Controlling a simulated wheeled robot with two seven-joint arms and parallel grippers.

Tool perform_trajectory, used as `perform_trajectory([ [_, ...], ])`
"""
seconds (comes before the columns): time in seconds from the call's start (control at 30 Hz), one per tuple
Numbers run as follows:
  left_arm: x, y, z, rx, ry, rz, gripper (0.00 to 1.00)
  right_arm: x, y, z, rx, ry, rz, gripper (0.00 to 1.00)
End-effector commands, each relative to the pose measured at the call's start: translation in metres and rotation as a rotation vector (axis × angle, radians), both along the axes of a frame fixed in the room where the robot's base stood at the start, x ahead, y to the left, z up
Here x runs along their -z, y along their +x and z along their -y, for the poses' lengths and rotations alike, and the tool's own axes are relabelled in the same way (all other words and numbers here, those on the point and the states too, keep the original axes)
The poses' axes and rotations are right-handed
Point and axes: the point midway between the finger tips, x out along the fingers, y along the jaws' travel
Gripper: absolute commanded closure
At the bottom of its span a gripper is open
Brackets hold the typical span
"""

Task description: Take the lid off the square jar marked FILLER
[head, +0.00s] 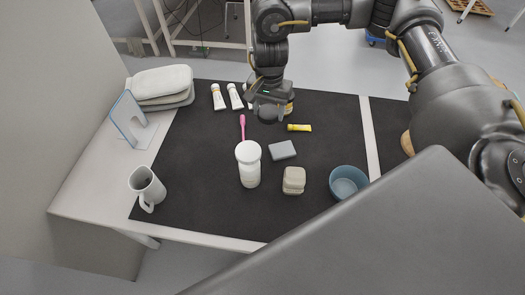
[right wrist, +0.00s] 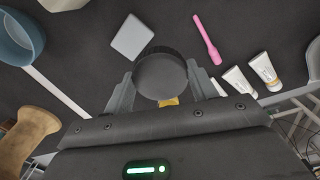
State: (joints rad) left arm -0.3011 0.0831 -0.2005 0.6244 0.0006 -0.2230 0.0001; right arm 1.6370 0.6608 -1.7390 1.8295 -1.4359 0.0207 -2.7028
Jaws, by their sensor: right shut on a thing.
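My right gripper (head: 268,109) is over the far part of the black mat, its arm coming in from the upper right. In the right wrist view the gripper (right wrist: 162,88) is shut on a dark grey, round, lid-like piece (right wrist: 160,74), one finger on each side. A small yellow-tan patch (right wrist: 168,102) shows just behind this piece. In the head view a yellow-tan object (head: 289,107) shows beside the gripper, mostly hidden by it. I cannot tell whether it is the square jar, or whether the dark piece touches it. No FILLER lettering is readable. My left gripper is not in view.
A white jar (head: 249,170), grey block (head: 283,150), beige block (head: 293,181), blue bowl (head: 347,181), pink brush (head: 242,126) and yellow tube (head: 299,128) lie nearby. White tubes (head: 219,97) are left of the gripper. A white mug (head: 148,187) stands front left. The mat's left part is clear.

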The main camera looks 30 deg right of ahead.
Motion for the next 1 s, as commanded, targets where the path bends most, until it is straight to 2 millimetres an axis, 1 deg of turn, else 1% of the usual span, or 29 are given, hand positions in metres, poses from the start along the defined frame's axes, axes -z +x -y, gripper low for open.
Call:
perform_trajectory([
  [0.03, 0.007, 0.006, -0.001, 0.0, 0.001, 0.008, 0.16, 0.014, 0.007, 0.011, 0.086, 0.0, -0.003, 0.7],
  [0.1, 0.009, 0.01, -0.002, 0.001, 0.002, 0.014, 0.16, 0.023, 0.013, 0.022, 0.173, 0.0, -0.002, 0.7],
  [0.23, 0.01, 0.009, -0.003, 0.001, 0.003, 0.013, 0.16, 0.03, 0.019, 0.033, 0.256, 0.0, 0.0, 0.7],
  [0.37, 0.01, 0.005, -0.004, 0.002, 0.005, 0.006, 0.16, 0.032, 0.02, 0.035, 0.271, 0.0, 0.002, 0.7],
  [0.43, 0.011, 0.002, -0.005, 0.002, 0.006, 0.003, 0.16, 0.039, 0.019, 0.034, 0.269, -0.001, -0.001, 0.7],
  [0.6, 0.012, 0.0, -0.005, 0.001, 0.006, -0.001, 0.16, 0.07, 0.018, 0.034, 0.269, 0.0, -0.003, 0.7],
  [0.7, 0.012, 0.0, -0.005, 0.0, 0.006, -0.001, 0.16, 0.083, 0.019, 0.034, 0.269, 0.0, -0.001, 0.7],
  [0.93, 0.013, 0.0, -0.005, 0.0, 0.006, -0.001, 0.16, 0.091, 0.02, 0.034, 0.267, 0.0, 0.002, 0.7],
  [1.0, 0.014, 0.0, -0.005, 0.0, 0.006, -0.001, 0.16, 0.1, 0.019, 0.034, 0.267, 0.0, -0.001, 0.7],
])
